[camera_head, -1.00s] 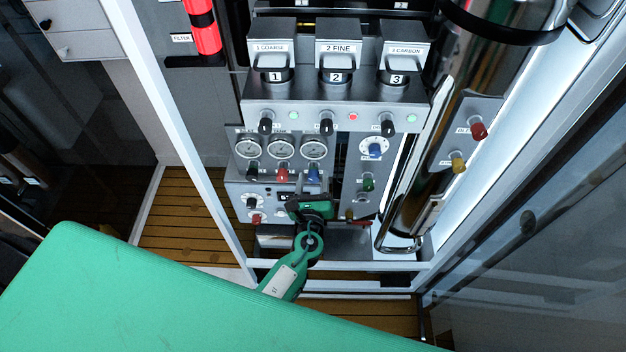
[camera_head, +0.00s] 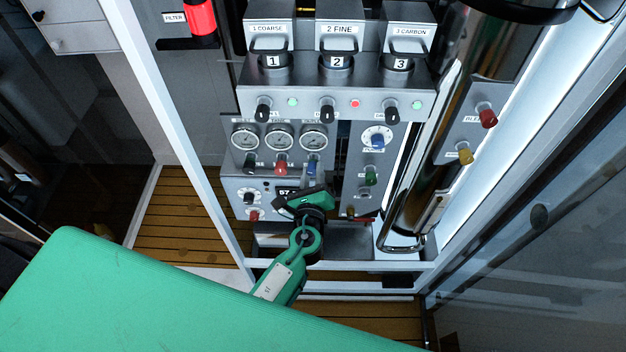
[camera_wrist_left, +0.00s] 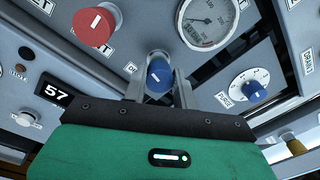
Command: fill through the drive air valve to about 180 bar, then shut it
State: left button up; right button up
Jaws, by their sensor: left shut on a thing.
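The blue valve knob (camera_head: 312,168) sits under the third gauge on the grey panel. My left gripper (camera_wrist_left: 160,84) is shut on this knob, one finger on each side. In the head view the gripper (camera_head: 311,183) reaches up to the knob from below, and its green body hides part of the panel. My right gripper is not in view.
A red knob (camera_head: 281,167) and a black knob (camera_head: 250,167) stand left of the blue one. A display (camera_wrist_left: 57,93) reads 57. A blue PURGE dial (camera_head: 377,140) and a green knob (camera_head: 371,175) are at the right. A chrome cylinder (camera_head: 412,205) stands beside the panel.

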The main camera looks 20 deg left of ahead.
pick_arm(q)
jog(key=n+b, duration=0.4)
jog(key=shift+f+n+b, duration=0.3)
jog(key=shift+b, duration=0.1)
jog(key=shift+r+n+y+b, duration=0.2)
jog(key=shift+n+y+b, duration=0.2)
jog(key=shift+n+b, duration=1.15)
jog(key=o, duration=1)
jog(key=shift+s, duration=0.1)
